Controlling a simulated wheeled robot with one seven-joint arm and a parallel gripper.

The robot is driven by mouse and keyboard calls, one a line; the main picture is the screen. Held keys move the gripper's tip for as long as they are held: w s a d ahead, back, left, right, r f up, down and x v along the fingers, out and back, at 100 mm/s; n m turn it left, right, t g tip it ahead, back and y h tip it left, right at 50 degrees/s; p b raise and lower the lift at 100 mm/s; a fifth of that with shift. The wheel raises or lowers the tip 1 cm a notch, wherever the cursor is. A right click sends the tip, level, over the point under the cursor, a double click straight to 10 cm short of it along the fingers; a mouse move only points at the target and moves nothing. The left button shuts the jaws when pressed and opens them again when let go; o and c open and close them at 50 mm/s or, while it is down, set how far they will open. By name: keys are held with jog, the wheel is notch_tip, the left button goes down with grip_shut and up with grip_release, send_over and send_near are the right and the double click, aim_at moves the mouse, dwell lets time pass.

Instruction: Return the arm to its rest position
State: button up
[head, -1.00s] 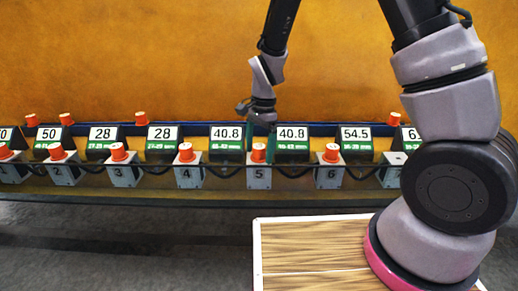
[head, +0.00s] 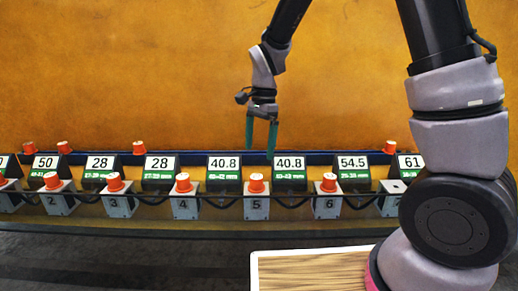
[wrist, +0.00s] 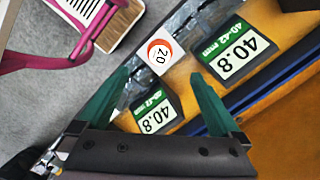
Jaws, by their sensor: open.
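My gripper (head: 261,138) hangs from my arm above the row of castings, in front of the orange wall. Its two green fingers point down and stand apart, with nothing between them in the head view. In the wrist view the open fingers (wrist: 160,100) frame a 40.8 label (wrist: 154,112) and a white block with an orange ring marked 20 (wrist: 160,57). In the head view the orange-capped casting on stand 5 (head: 256,184) sits below the gripper, apart from it. My arm reaches over from the right.
Numbered stands, such as stand 4 (head: 184,206), line the bench, most with orange-capped castings. Labelled black blocks, such as the 54.5 block (head: 353,172), stand behind them. Stand 7 (head: 393,196) shows no cap. A wooden board (head: 310,270) lies in front. The space above the row is clear.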

dwell(0.4)
jog(key=s+d+r+n+t+y, duration=0.2)
jog(key=s+d+r+n+t, duration=0.1)
jog(key=d+r, duration=1)
jog(key=s+d+r+n+t+h, duration=0.1)
jog(key=s+d+r+n+t, duration=0.2)
jog(key=s+d+r+t, duration=0.2)
jog(key=s+d+r, duration=0.3)
jog(key=s, duration=0.2)
jog(key=shift+s+d+r, duration=0.15)
jog(key=shift+d+r, duration=0.05)
jog(key=shift+d, duration=0.2)
